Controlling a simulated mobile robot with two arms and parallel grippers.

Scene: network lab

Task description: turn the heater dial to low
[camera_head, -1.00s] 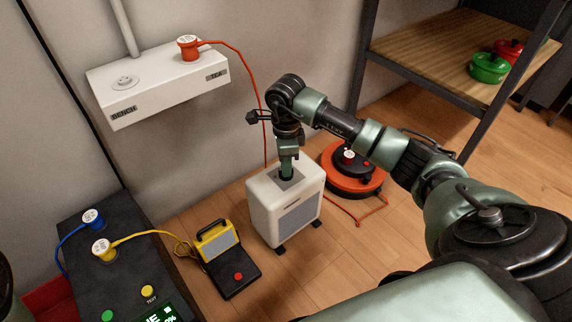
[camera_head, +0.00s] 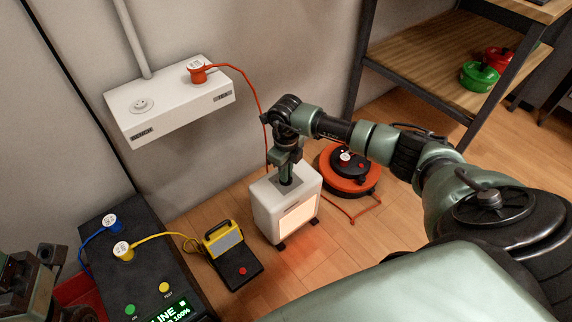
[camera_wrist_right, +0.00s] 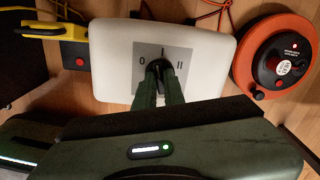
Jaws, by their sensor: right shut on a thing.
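The heater (camera_head: 262,211) is a white box on the wooden floor. Its front panel (camera_head: 298,217) glows and casts orange light on the floor. In the right wrist view its top (camera_wrist_right: 110,60) has a grey plate (camera_wrist_right: 142,52) marked 0, I and II around a dark dial (camera_wrist_right: 155,68). My right gripper (camera_wrist_right: 158,80) is shut on the dial from above; it also shows in the head view (camera_head: 287,178). The fingers hide much of the dial, and I cannot tell its exact pointing.
A white wall box (camera_head: 165,112) with an orange plug (camera_head: 197,72) is above. A black console (camera_head: 105,232) is at the left, shelves (camera_head: 440,62) at the right.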

